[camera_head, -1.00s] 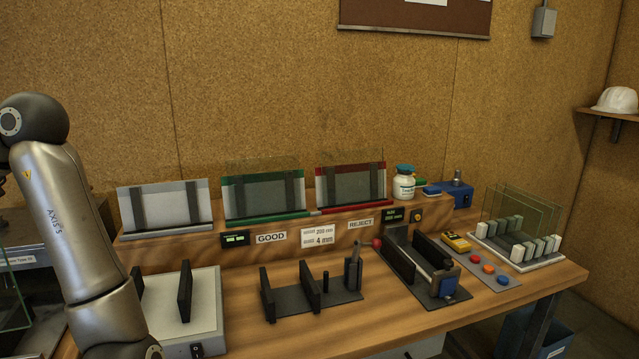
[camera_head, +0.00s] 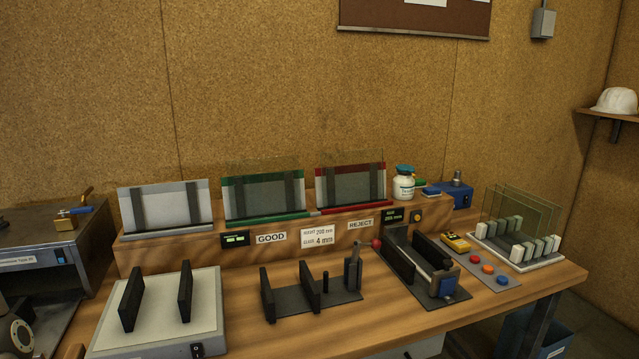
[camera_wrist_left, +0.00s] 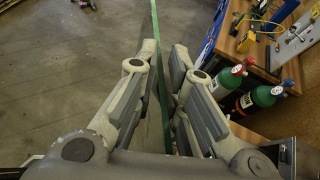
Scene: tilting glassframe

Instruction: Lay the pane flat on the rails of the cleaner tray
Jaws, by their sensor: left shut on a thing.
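In the left wrist view my left gripper (camera_wrist_left: 174,88) is shut on a glass pane (camera_wrist_left: 162,70), which shows nearly edge-on as a thin green-edged strip between the fingers. The held pane and the gripper are outside the head view; only a joint of my arm shows at its lower left corner. A grey metal machine (camera_head: 50,245) with a dark front opening stands at the left edge of the head view, partly cut off. I cannot tell for certain whether it is the cleaner, and no tray rails show clearly. My right gripper is not in view.
A white base with two black upright bars (camera_head: 205,315) stands on the bench beside the machine. A dark fixture (camera_head: 335,295) is mid-bench, and slotted racks (camera_head: 165,230) line the back. In the wrist view, gas cylinders (camera_wrist_left: 262,97) stand right of the gripper; open floor (camera_wrist_left: 75,75) lies left.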

